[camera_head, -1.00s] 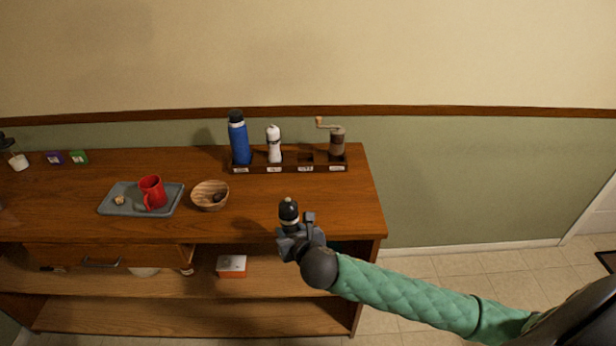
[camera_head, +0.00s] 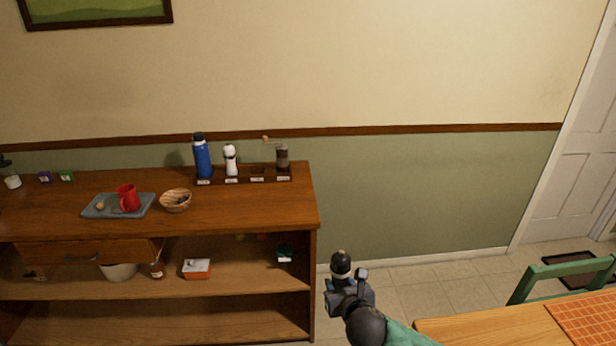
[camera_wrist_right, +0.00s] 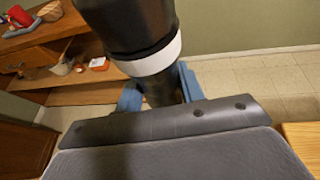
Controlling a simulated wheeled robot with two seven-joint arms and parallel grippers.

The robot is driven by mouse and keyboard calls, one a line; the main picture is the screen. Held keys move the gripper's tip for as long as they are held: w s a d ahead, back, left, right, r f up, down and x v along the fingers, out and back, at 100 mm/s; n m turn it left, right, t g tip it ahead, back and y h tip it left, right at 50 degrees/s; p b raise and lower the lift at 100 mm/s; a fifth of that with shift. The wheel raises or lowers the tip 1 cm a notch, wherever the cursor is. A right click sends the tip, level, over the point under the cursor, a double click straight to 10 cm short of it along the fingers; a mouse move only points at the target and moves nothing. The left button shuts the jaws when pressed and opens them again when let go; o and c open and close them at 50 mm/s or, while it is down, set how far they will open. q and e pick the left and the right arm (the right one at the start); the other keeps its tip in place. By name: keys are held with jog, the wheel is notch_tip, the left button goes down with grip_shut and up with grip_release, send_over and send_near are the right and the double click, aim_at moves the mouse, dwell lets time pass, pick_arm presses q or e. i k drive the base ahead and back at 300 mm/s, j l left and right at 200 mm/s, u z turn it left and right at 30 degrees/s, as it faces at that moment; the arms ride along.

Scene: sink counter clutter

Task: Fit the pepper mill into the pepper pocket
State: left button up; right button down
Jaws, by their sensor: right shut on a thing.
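My right gripper (camera_head: 347,280) is shut on the dark pepper mill (camera_head: 341,263), held upright in front of and right of the counter, over the floor. In the right wrist view the mill (camera_wrist_right: 128,27) is black with a white band, between the blue fingers (camera_wrist_right: 160,90). The dark rack (camera_head: 217,182) stands at the back right of the counter, with labels along its front. It holds a blue bottle (camera_head: 202,158), a white mill (camera_head: 230,160) and a grinder with a crank (camera_head: 282,156). The pocket between the white mill and the grinder looks empty. My left gripper is not in view.
A wooden bowl (camera_head: 175,200) and a grey tray (camera_head: 98,209) with a red mug (camera_head: 128,198) sit on the counter. Its right end (camera_head: 316,222) is near my right gripper. A wooden table (camera_head: 470,333) and a green chair (camera_head: 560,270) stand at the right.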

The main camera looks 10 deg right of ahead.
aim_at(258, 176)
jog(key=i+j+z, duration=0.1)
jog(key=z, duration=0.35)
jog(key=j+z, duration=0.35)
jog(key=z, duration=0.15)
jog(key=i+j+z, duration=0.1)
jog(key=j+z, duration=0.2)
jog(key=z, duration=0.15)
jog(key=j, duration=2.95)
jog(key=i+j, duration=0.5)
